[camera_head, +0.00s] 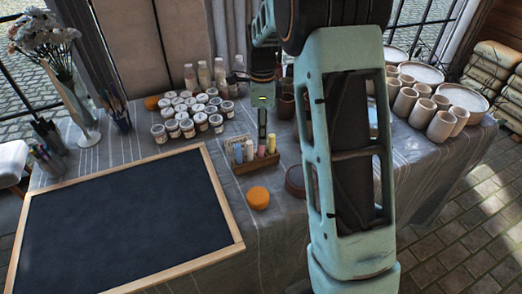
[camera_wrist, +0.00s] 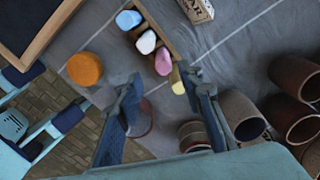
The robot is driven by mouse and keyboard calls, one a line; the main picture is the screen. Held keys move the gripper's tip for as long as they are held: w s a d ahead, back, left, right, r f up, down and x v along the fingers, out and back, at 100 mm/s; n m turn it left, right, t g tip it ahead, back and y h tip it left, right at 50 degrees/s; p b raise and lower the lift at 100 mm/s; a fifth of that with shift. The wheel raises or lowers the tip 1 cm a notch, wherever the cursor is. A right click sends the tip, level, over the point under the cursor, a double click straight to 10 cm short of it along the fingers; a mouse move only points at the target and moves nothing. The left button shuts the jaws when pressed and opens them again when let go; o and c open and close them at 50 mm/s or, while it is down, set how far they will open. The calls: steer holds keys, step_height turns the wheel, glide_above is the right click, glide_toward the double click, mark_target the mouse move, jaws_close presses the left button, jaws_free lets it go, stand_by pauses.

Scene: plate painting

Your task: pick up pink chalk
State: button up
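The pink chalk (camera_head: 262,151) stands in a small wooden tray (camera_head: 257,165) between a pale chalk (camera_head: 249,150) and a yellow chalk (camera_head: 272,144); a blue chalk (camera_head: 239,153) is at the left. In the wrist view the pink chalk (camera_wrist: 163,62) shows just beyond the fingertips, close to the yellow chalk (camera_wrist: 178,82). My gripper (camera_wrist: 160,80) is open with nothing between its fingers. In the head view my gripper (camera_head: 262,138) points down above and behind the tray; only one finger shows clearly there.
An orange round sponge (camera_head: 258,197) lies in front of the tray. A framed blackboard (camera_head: 120,225) fills the left of the table. Lidded paint jars (camera_head: 188,126) stand behind, and brown pots (camera_wrist: 243,118) crowd the right of the wrist view.

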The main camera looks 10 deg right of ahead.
mark_target(261, 150)
steer(key=f, duration=0.5)
steer(key=shift+w+a+f, duration=0.1)
steer(key=shift+w+f, duration=0.05)
steer(key=shift+w, duration=0.2)
jaws_close()
